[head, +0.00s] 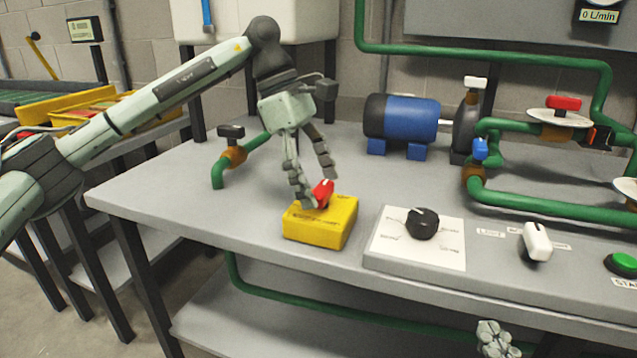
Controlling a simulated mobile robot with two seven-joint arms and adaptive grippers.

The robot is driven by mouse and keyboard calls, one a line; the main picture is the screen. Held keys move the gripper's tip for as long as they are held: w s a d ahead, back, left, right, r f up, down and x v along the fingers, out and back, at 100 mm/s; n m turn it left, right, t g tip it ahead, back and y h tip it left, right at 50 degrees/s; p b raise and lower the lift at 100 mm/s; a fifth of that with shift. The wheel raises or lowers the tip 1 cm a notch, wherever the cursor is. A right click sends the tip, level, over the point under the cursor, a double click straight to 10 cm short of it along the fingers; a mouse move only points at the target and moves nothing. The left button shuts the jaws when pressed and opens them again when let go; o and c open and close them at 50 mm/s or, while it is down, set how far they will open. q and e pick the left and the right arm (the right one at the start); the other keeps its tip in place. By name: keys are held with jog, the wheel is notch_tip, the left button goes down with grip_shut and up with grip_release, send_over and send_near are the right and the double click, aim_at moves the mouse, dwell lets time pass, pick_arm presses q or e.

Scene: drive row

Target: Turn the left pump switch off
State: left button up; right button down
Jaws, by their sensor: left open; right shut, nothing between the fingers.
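A yellow switch box (318,232) with a red knob (322,193) on top sits near the front left of the grey bench. The knob is turned at an angle, and its base is partly hidden by my fingers. My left gripper (318,190) reaches down from above with its fingers open around the red knob. I cannot tell whether they touch it. My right gripper (495,340) shows only at the bottom edge, shut and empty, low in front of the bench.
A white panel with a black rotary knob (422,224) lies right of the box, then a white switch (537,241) and a green button (622,263). A blue motor (401,118) and green pipes (540,207) stand behind. A black-handled valve (231,133) is at the left.

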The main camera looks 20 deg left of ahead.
pick_arm(q)
jog(key=shift+c, duration=0.2)
jog(key=c, duration=1.1)
